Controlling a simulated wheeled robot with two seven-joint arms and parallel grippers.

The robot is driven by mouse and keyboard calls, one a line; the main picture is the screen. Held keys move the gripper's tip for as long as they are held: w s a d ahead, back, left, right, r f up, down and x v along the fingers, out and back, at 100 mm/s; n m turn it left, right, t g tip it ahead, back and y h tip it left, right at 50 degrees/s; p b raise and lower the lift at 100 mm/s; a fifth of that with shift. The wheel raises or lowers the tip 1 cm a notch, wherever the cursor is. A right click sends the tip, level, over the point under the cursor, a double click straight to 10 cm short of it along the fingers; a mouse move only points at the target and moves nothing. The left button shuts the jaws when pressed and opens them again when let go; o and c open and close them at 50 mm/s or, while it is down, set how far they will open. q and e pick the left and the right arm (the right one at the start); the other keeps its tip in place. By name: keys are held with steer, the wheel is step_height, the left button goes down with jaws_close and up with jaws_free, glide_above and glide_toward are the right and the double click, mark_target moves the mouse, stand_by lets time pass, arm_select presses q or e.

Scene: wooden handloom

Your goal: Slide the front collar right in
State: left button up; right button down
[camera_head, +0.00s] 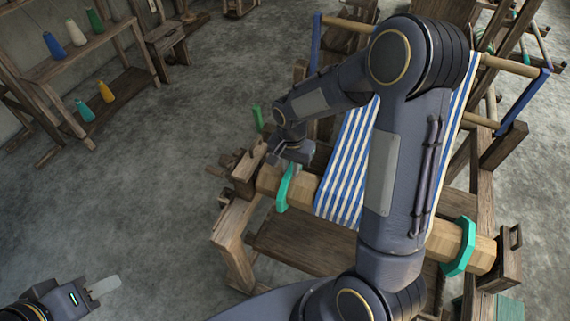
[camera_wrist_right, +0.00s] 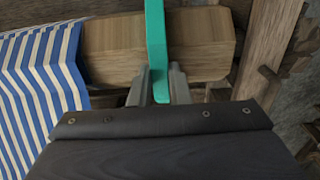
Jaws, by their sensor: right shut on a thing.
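Two teal collars sit around the wooden front beam (camera_head: 305,189), outside the striped cloth. One collar (camera_head: 284,188) is near the beam's left end, the other (camera_head: 460,247) near its right end. My right gripper (camera_head: 287,160) reaches over the loom to the left-hand collar. In the right wrist view its fingers (camera_wrist_right: 160,88) are shut on the rim of this collar (camera_wrist_right: 155,45). Bare beam shows between collar and cloth, and on the collar's other side up to the beam end. My left gripper (camera_head: 104,287) is at lower left, away from the loom; its jaw gap is unclear.
The blue and white striped cloth (camera_head: 345,165) runs over the beam; it also shows in the right wrist view (camera_wrist_right: 40,85). Loom posts stand at both beam ends. A shelf (camera_head: 105,38) with coloured cones is at upper left. The floor left of the loom is clear.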

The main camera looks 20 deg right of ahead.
mark_target(314, 183)
steer(key=s+d, duration=0.4)
steer(key=s, duration=0.1)
steer(key=shift+d+b, duration=0.25)
steer(key=shift+b, duration=0.1)
steer(key=c, duration=1.4)
jaws_free()
steer(key=shift+s+d, duration=0.1)
steer(key=shift+o, duration=0.2)
steer(key=shift+r, duration=0.25)
step_height(314, 183, up, 7)
steer(key=shift+r, duration=0.2)
